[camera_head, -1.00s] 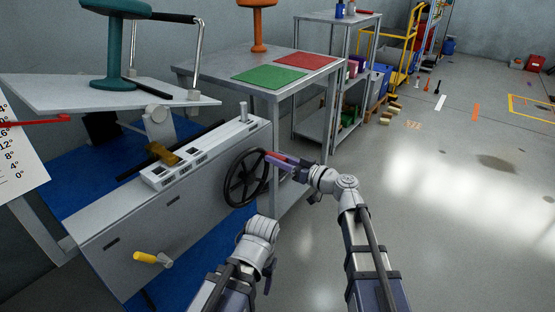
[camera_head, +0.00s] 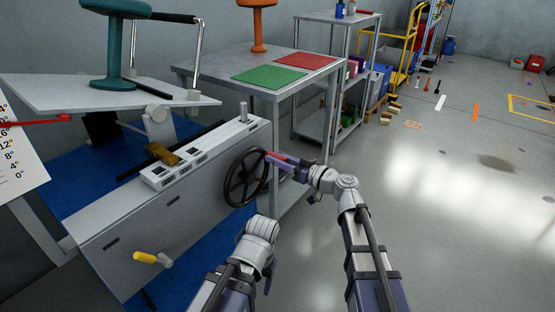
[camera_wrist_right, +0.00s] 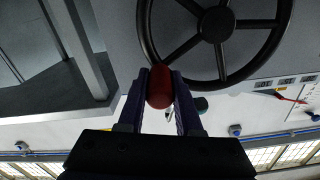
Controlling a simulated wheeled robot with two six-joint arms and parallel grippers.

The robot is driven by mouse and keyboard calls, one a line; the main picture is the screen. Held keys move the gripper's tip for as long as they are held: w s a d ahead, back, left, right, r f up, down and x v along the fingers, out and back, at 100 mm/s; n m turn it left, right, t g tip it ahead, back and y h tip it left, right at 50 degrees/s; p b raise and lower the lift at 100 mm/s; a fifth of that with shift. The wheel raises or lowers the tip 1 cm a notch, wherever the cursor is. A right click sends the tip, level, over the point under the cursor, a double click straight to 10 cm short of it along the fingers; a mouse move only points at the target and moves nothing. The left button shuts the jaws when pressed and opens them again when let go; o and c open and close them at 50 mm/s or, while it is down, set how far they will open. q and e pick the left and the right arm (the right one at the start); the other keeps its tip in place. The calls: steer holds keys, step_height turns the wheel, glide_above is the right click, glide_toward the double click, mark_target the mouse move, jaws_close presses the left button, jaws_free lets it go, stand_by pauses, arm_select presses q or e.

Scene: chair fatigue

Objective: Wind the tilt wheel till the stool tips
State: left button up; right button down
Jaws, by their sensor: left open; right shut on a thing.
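The black tilt wheel (camera_head: 246,178) is on the side of the grey test bench (camera_head: 190,215). My right gripper (camera_head: 282,163) is shut on the wheel's red handle at the rim's right; the handle (camera_wrist_right: 160,86) shows between the fingers in the right wrist view. The teal stool (camera_head: 114,50) stands on the light tilt platform (camera_head: 60,95), its top cut off by the frame. A red pointer (camera_head: 40,122) lies across the upper part of a white degree scale (camera_head: 20,165). My left gripper (camera_head: 266,275) is low in the middle, open and away from the wheel; its fingers are hardly visible.
A yellow-handled crank (camera_head: 148,258) is on the bench front. A grey table (camera_head: 215,65) behind holds green and red mats and an orange stool (camera_head: 260,25). Shelving (camera_head: 330,25) and a yellow cart stand farther back. The floor at right is mostly clear.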

steer(key=shift+w+d+f+m+b, duration=0.15)
steer(key=shift+w+f+m+b, duration=0.1)
steer(key=shift+f+m+b, duration=0.35)
steer(key=shift+w+d+f+m, duration=0.1)
steer(key=shift+f+m, duration=0.2)
steer(key=shift+m, duration=0.4)
steer(key=c, duration=0.6)
jaws_free()
steer(key=v, duration=0.8)
